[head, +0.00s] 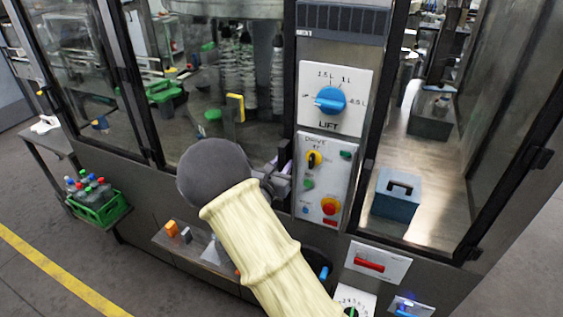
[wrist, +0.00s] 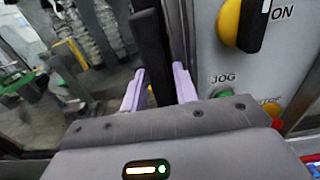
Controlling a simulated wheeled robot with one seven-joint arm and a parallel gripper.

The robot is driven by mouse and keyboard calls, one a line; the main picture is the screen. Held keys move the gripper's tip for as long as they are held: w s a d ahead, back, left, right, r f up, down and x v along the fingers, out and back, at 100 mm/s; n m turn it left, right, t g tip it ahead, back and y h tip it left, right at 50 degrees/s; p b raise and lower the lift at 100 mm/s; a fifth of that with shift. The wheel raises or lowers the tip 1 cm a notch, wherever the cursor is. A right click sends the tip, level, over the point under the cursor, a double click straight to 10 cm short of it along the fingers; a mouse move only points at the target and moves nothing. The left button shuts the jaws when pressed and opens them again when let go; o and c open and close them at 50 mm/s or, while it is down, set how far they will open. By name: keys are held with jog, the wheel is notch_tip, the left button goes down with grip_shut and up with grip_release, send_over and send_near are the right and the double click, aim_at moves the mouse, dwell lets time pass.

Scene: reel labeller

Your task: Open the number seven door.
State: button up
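The machine front has framed glass doors; I can read no door number, so I cannot tell which is number seven. A black upright door handle (head: 284,154) stands at the right edge of the middle glass door (head: 212,95), just left of the control panel. My gripper (head: 280,180) is at the handle's lower part, partly hidden by my wrist in the head view. In the wrist view, the handle (wrist: 151,50) runs down between the two lavender fingers of my gripper (wrist: 158,88), which sit close on both sides of it. The door looks closed.
The drive panel (head: 325,178) with knobs and buttons is close to the right of the handle, below the LIFT dial (head: 331,100). A shelf (head: 197,256) with small items juts out below. A green bottle crate (head: 99,205) stands at left. The floor at lower left is clear.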

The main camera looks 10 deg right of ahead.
grip_shut()
jog(key=shift+s, duration=0.2)
